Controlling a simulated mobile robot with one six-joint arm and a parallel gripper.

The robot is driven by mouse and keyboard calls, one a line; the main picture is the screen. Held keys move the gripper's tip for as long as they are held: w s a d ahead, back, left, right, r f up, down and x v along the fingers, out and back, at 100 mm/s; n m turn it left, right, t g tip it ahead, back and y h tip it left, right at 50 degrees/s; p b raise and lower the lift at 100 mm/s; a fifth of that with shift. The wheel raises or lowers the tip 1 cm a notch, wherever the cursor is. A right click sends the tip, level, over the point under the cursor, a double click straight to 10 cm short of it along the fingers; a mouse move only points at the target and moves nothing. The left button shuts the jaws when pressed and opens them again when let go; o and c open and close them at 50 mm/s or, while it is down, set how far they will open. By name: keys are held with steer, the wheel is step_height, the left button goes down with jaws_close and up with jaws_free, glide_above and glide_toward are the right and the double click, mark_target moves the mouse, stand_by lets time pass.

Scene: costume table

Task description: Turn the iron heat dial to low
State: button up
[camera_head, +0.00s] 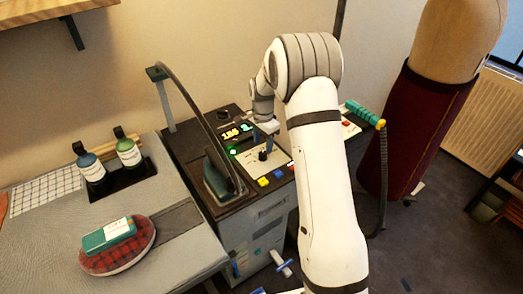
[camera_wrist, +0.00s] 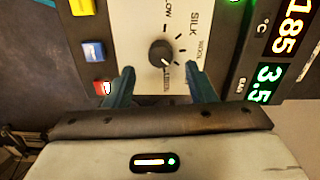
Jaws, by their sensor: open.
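The heat dial (camera_wrist: 162,52) is a round black knob on a cream panel, marked LOW, SILK, WOOL and LINEN around it in the wrist view. Its pale pointer mark appears to face down, towards LINEN; LOW is at the upper left. In the head view the dial (camera_head: 262,155) stands on the iron station's top. My gripper (camera_wrist: 160,72) is open, with its two teal fingers apart. The dial appears just beyond the fingertips, roughly centred between them. In the head view my gripper (camera_head: 268,128) is above the panel, close to the dial. I cannot tell whether they touch.
The iron (camera_head: 220,175) stands left of the dial, with a hose arching over it. Blue, yellow and red buttons (camera_wrist: 93,51) and a lit display reading 185 and 3.5 (camera_wrist: 288,38) flank the dial. A teal-handled steamer (camera_head: 364,113) is at the right.

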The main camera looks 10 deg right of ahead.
mark_target(263, 153)
steer(key=shift+f+p, duration=0.35)
steer(key=shift+f, duration=2)
steer(key=c, duration=0.9)
steer(key=shift+s+a, duration=0.1)
steer(key=shift+a, duration=0.05)
steer(key=shift+c, duration=0.3)
